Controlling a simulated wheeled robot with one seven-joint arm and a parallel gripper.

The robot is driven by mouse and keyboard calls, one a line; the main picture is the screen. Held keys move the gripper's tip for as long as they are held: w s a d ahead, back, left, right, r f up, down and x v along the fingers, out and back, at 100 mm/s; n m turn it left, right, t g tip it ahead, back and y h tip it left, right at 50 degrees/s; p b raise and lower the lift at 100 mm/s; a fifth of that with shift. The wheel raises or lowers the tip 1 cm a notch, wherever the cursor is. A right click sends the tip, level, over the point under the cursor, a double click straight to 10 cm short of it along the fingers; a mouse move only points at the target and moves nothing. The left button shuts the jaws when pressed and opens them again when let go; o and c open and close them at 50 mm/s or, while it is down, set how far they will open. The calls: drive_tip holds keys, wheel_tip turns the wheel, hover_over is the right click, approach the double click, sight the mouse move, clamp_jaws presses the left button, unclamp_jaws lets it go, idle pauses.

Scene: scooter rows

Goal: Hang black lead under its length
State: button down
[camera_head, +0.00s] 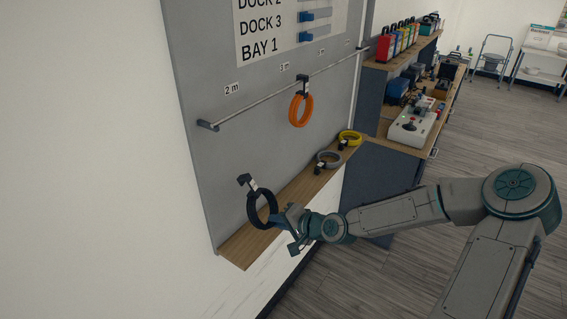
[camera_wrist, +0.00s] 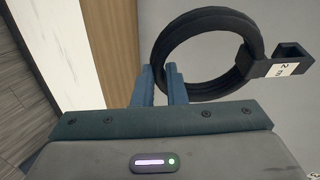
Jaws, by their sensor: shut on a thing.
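The black lead (camera_head: 262,209) is a coil with a black hook and a white tag on top. My gripper (camera_head: 283,214) is shut on the coil's right side in the head view and holds it upright near the left end of the wooden ledge. Whether the coil touches the ledge is unclear. In the wrist view, the fingers (camera_wrist: 161,85) grip the edge of the black coil (camera_wrist: 207,42); its tag (camera_wrist: 281,69) shows a 2. The rail (camera_head: 255,98) runs above, with a "2 m" label (camera_head: 232,89) near its left end and a "3 m" label (camera_head: 285,66) farther along.
An orange lead (camera_head: 301,111) hangs from the rail near the 3 m label. A grey lead (camera_head: 328,160) and a yellow lead (camera_head: 349,138) lie on the ledge (camera_head: 243,250). The rail below the 2 m label is bare. A workbench (camera_head: 410,147) stands beyond.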

drive_tip(key=r+m+t, duration=0.1)
drive_tip(key=r, duration=0.2)
drive_tip(key=w+r+t, duration=0.1)
drive_tip(key=r, duration=0.2)
drive_tip(key=w+r+m+t+y, duration=0.1)
drive_tip(key=r, duration=0.2)
drive_tip(key=shift+w+a+m+t, duration=0.15)
drive_tip(key=shift+a+m+t, duration=0.15)
drive_tip(key=shift+t, duration=0.1)
wheel_tip(320, 180, up, 9)
drive_tip(key=d+m+t, duration=0.2)
drive_tip(key=t, duration=0.1)
drive_tip(key=w+a+f+b, duration=0.2)
drive_tip(key=w+a+b, duration=0.2)
drive_tip(key=w+a, duration=0.1)
drive_tip(key=shift+w+a, duration=0.35)
drive_tip(key=shift+a, duration=0.2)
drive_tip(key=c, duration=1.4)
unclamp_jaws()
